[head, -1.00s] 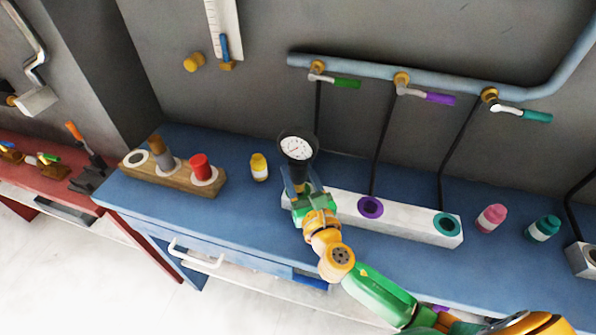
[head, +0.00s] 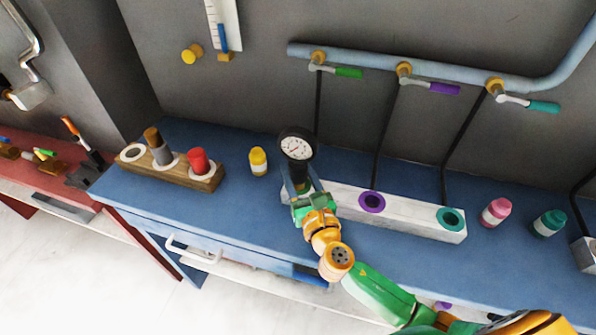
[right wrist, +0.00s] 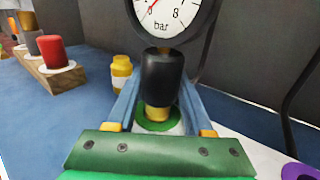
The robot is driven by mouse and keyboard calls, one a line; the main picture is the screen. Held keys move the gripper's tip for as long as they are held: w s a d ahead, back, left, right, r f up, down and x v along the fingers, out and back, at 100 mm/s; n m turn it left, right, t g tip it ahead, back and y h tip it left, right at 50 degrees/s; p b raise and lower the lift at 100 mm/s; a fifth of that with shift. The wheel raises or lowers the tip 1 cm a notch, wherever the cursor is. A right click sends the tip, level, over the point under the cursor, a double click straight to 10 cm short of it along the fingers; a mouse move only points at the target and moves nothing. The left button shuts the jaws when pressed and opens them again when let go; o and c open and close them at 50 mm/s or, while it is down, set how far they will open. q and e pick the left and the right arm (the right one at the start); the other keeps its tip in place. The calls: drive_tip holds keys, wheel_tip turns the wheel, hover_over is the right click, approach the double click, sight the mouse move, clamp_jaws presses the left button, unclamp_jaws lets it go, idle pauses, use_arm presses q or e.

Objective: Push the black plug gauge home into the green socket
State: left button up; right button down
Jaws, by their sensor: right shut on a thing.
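The black plug gauge, with a round white dial marked "bar", shows in the head view (head: 296,145) and in the right wrist view (right wrist: 164,78). My right gripper (head: 301,188) is shut on its black body, and its two blue fingers (right wrist: 158,100) lie on either side. The gauge stands upright over the green socket (right wrist: 158,122) at the left end of the white block (head: 410,219). A brass tip shows below the black body, at the green ring. How deep it sits I cannot tell. My left gripper is not in view.
The block also has a purple socket (head: 372,202) and a teal socket (head: 450,219). A yellow bottle (head: 258,161) stands left of the gauge, near a wooden rack (head: 170,173). Pink (head: 496,212) and teal (head: 549,223) bottles stand at the right. Pipes with valve handles run along the wall.

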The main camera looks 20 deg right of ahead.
drive_tip(key=shift+f+b, duration=0.8)
drive_tip(key=shift+f, duration=0.2)
drive_tip(key=shift+c, duration=1.1)
unclamp_jaws()
drive_tip(key=shift+s, duration=0.35)
drive_tip(key=s, duration=0.6)
drive_tip(key=shift+s+b, duration=0.35)
drive_tip(key=shift+b, duration=0.05)
drive_tip(key=shift+w, duration=0.1)
